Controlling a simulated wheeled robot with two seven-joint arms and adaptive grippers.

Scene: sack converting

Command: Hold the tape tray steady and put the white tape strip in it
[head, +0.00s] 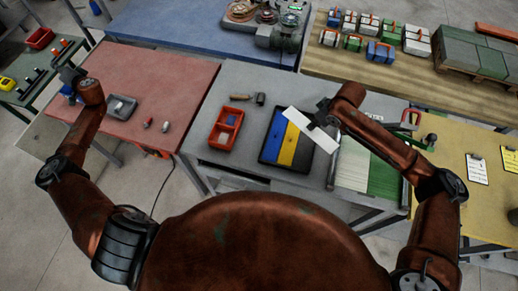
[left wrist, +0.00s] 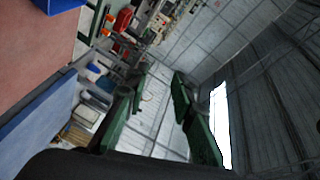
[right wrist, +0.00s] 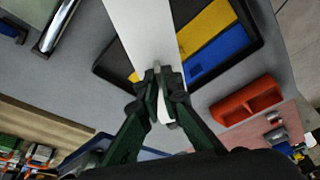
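The tape tray (head: 305,158) is a flat black tray on the grey table, holding a blue strip (head: 272,136) and a yellow strip (head: 288,146) side by side. My right gripper (head: 322,117) is shut on the white tape strip (head: 310,130), near the tray's right side. The strip lies slantwise across the tray in the head view; the right wrist view shows the strip (right wrist: 143,30) pinched between the fingertips (right wrist: 160,85), over part of the tray (right wrist: 112,68). My left gripper (head: 70,76) is far left above the red table, apart from the tray. Its fingers (left wrist: 160,95) stand apart, empty.
An orange-red two-compartment bin (head: 226,128) and a small handled tool (head: 248,98) sit left of and behind the tray. A green-and-white stack (head: 370,168) lies to its right. The red table (head: 160,85) bears a grey tray (head: 121,107) and small parts.

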